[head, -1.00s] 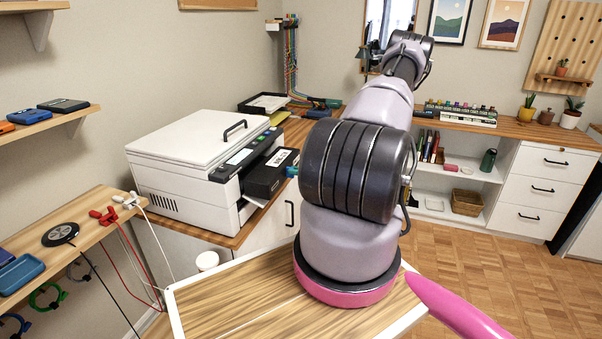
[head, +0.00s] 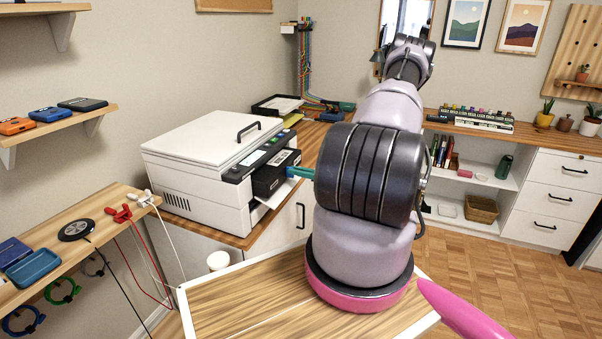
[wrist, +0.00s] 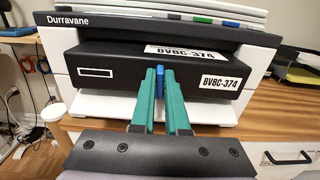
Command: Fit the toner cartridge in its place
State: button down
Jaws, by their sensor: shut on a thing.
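The toner cartridge is a long black box (wrist: 120,72) with white labels reading BV8C-374 and a blue tab (wrist: 160,84) on its front face. It sits part-way in the front opening of the white printer (head: 195,165); its front and a strip of its labelled top stick out. In the head view the cartridge (head: 268,183) shows at the printer's front. My gripper (wrist: 159,76) has green fingers shut on the blue tab; in the head view the gripper (head: 291,172) meets the cartridge from the right. The cartridge's rear is hidden inside the printer.
A white output tray (wrist: 95,107) lies just under the cartridge. The printer stands on a wooden counter (head: 236,240). A black paper tray (head: 277,105) is behind it. A side shelf (head: 60,262) with cables is at left. My arm hides part of the counter.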

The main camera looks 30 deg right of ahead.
aim_at(280, 167)
jog(key=shift+x, duration=3.3)
jog(key=c, duration=0.8)
grip_release()
jog(key=shift+c, duration=0.2)
jog(key=v, duration=1)
jog(key=shift+s+d, duration=0.25)
jog(key=shift+s, duration=0.05)
